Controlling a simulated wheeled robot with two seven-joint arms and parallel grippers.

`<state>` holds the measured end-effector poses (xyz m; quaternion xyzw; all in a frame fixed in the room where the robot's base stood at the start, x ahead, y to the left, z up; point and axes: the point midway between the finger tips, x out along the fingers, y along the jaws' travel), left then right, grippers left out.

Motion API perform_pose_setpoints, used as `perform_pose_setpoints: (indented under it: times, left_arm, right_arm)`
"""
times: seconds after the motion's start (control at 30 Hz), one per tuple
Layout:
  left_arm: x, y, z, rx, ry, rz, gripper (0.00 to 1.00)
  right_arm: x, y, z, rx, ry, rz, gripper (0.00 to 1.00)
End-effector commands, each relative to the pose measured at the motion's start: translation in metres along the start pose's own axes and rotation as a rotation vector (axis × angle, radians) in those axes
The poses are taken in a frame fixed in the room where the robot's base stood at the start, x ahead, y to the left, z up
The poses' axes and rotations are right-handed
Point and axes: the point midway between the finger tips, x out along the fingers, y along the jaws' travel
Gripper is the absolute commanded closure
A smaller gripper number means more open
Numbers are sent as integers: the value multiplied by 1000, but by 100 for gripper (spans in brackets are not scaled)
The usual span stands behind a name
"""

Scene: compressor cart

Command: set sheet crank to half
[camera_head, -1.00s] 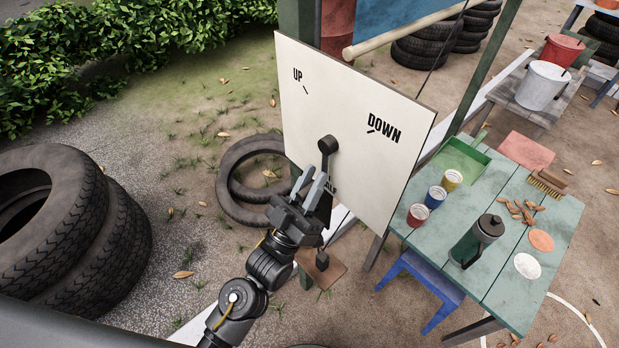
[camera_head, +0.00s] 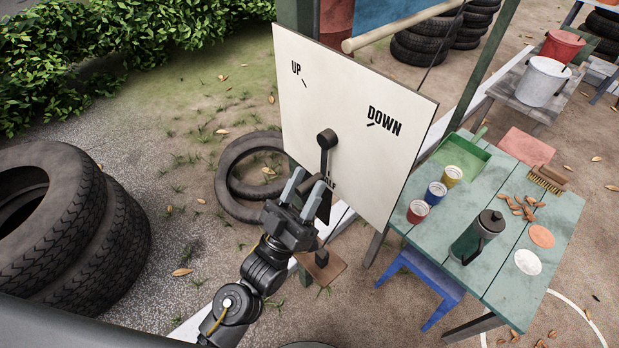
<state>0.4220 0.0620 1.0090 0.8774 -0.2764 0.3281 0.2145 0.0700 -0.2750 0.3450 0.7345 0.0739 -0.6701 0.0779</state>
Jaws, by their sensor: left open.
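The sheet crank (camera_head: 325,153) is a dark lever on a white board (camera_head: 350,105) marked UP at upper left, DOWN at right and HALF low down. Its round hub is near the board's middle, and its arm points down toward the HALF mark, which is partly covered. A dark handle (camera_head: 324,206) shows at the lower end. My left gripper (camera_head: 306,186) is open just left of and below the crank arm, its grey fingers apart. It appears empty; whether a finger touches the handle I cannot tell. My right gripper is not in view.
A green table (camera_head: 505,265) with paint cups, a dark flask and a brush stands right of the board. A blue stool (camera_head: 425,275) sits under its near edge.

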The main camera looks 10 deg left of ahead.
Motion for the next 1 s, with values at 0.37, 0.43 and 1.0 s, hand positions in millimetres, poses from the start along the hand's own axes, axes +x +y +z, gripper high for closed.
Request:
perform_pose_setpoints:
  times: [0.37,0.43,1.0]
  left_arm:
    - [-73,-1,2,1,-3,-2,59]
    - [-79,-1,2,2,-1,-1,59]
    - [-85,-1,0,1,0,-1,59]
  right_arm:
    - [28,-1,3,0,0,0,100]
    - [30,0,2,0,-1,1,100]
    - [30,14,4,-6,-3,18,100]
